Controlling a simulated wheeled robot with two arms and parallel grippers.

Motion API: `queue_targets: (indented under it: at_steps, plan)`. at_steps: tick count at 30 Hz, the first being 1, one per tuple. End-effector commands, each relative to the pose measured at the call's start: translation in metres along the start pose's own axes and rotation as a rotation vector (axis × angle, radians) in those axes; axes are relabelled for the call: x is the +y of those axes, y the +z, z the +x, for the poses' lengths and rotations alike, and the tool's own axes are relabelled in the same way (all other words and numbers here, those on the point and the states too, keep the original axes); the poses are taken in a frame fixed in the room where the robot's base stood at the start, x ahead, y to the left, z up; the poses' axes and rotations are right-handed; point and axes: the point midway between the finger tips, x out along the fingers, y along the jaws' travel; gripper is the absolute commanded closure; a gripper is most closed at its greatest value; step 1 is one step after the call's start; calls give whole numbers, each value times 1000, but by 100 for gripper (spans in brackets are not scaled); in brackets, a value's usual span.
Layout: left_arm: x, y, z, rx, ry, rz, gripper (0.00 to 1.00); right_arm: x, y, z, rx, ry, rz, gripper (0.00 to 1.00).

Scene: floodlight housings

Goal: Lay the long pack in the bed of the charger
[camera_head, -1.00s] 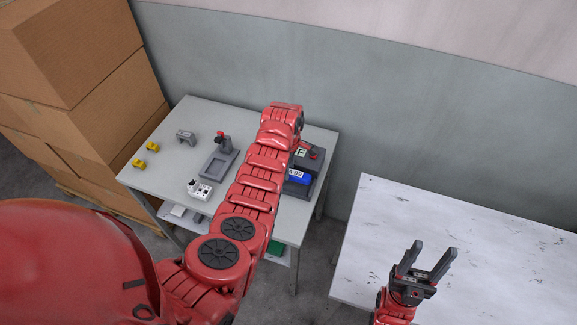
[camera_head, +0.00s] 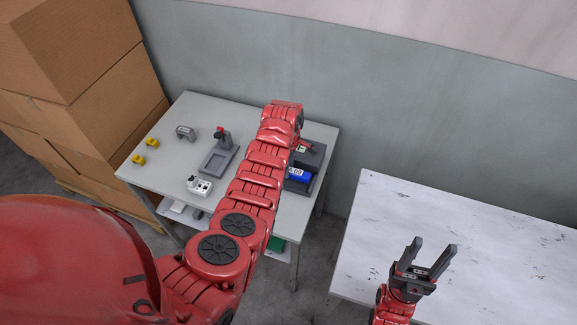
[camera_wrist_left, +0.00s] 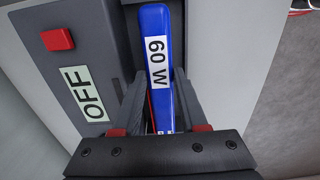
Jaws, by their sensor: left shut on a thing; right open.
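The long pack is blue with a white label reading "W 09" or "60 W"; it shows in the left wrist view (camera_wrist_left: 155,25) and the head view (camera_head: 299,175). My left gripper (camera_wrist_left: 160,108) is shut on it, one finger along each side. The pack lies alongside the dark grey charger (camera_wrist_left: 85,35), which has a red button and an "OFF" label. The charger also shows in the head view (camera_head: 316,158), partly behind my left arm. I cannot tell whether the pack rests on the bed. My right gripper (camera_head: 428,258) is open and empty.
The grey table (camera_head: 190,112) also holds a grey fixture with a red knob (camera_head: 218,158), a white socket block (camera_head: 199,186), a small grey part (camera_head: 186,132) and two yellow parts (camera_head: 145,150). A whitish table (camera_head: 450,220) is at right. Cardboard boxes (camera_head: 90,90) stand left.

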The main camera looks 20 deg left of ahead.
Motion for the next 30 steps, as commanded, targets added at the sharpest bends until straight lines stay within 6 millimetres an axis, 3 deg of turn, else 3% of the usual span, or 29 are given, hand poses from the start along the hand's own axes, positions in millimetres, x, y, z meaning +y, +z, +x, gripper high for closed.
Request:
queue_targets:
  at_steps: [30]
  plan:
    - [1,0,15,0,2,0,100,0,2,-10,0,0,0,45]
